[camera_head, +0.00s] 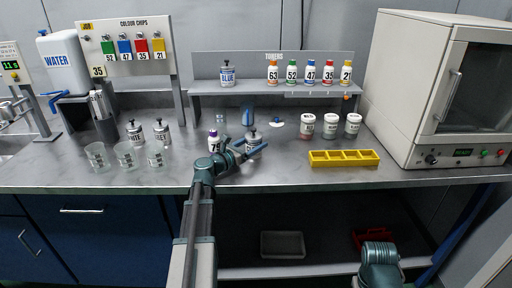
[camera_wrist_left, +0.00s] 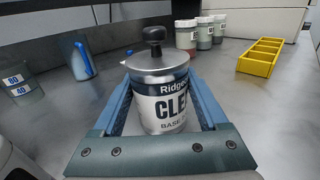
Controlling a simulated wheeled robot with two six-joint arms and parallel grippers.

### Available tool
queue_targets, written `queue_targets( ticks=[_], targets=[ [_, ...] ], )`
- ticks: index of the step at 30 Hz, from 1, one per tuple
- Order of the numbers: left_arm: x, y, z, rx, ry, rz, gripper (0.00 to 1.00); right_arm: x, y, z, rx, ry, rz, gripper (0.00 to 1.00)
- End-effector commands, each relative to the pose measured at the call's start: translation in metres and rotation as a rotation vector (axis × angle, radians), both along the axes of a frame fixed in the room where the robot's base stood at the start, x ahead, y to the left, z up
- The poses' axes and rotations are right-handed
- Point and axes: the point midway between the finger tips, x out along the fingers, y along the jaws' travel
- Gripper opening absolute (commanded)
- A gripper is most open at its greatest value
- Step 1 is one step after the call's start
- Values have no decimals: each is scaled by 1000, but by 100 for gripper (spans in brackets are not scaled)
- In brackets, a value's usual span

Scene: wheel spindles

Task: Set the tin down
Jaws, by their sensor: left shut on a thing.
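The tin (camera_wrist_left: 160,90) is silver with a black knob on its lid and a white and navy label reading "CLE…" and "BASE". In the left wrist view it stands upright between the blue fingers of my left gripper (camera_wrist_left: 163,112), which is shut on it. In the head view the tin (camera_head: 252,143) is partly hidden behind my left gripper (camera_head: 245,152), over the middle of the bench. I cannot tell whether its base touches the bench. My right arm shows at the lower right of the head view, with its gripper out of frame.
A purple-capped bottle (camera_head: 214,142) stands just left of the tin. Several white-lidded jars (camera_head: 330,126) and a yellow divided tray (camera_head: 343,158) are to the right. Clear beakers (camera_head: 125,155) stand left. Bench front (camera_head: 285,170) is clear.

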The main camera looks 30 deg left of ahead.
Motion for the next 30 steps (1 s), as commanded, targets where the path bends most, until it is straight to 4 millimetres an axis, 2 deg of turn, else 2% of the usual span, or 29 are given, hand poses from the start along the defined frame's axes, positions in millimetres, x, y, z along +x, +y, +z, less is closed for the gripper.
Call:
queue_targets(
  ticks=[7,8,11,21,26,30],
  targets=[
    [0,0,-4,-1,-1,1,0,0,0,-4,0,0,0,50],
    [0,0,-3,0,0,1,80,0,0,-3,0,0,0,50],
    [0,0,-2,0,0,1,98,0,0,-2,0,0,0,50],
    [0,0,4,0,0,1,100,0,0,4,0,0,0,50],
    [-28,5,1,0,0,4,100,0,0,1,0,0,0,50],
    [-57,12,1,0,0,5,100,0,0,1,0,0,0,50]
  ],
)
